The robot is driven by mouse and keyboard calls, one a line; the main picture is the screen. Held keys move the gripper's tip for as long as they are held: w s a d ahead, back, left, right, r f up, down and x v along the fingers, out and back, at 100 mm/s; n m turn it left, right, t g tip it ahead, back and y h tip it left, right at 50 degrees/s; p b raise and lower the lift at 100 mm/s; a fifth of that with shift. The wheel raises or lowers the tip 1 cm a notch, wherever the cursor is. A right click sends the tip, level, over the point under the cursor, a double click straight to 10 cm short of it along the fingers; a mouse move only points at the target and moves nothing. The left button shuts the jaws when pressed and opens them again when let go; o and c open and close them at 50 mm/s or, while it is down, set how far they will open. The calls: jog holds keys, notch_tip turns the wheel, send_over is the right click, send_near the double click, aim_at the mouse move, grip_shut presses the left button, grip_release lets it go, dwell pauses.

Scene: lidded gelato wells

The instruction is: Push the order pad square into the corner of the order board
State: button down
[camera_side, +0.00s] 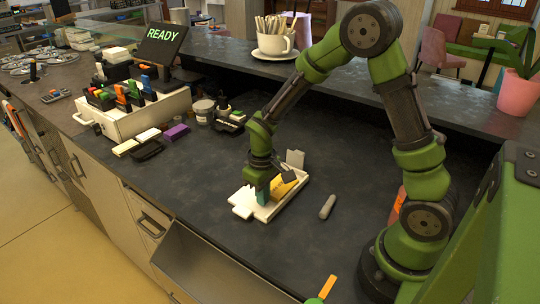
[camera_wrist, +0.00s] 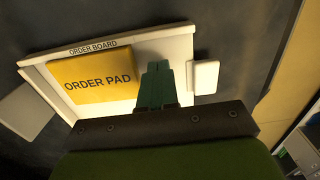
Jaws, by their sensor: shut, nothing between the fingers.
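The order board (camera_side: 290,199) is a shallow white tray on the dark counter. In the wrist view its rim (camera_wrist: 165,42) carries the label ORDER BOARD. The yellow order pad (camera_wrist: 93,78) lies flat in the board, toward the left in the wrist view, its edges roughly parallel to the rim. It also shows in the side view (camera_side: 284,187), partly behind my gripper. My gripper (camera_side: 263,193) is shut and empty, lowered into the board. Its teal fingers (camera_wrist: 158,88) stand right beside the pad's right edge; I cannot tell whether they touch.
A white block (camera_wrist: 205,77) sits at the board's right edge in the wrist view. A grey plate (camera_side: 295,158) stands at the board's far end. A grey cylinder (camera_side: 327,207) lies to the right. A white caddy (camera_side: 142,118) and purple block (camera_side: 177,131) are left. Counter around is mostly clear.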

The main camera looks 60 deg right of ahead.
jog(key=shift+r, duration=0.3)
jog(key=shift+a, duration=0.15)
jog(key=shift+a, duration=0.4)
jog(key=shift+f, duration=0.35)
jog(key=shift+f, duration=0.3)
jog(key=shift+r, duration=0.15)
jog(key=shift+r, duration=0.5)
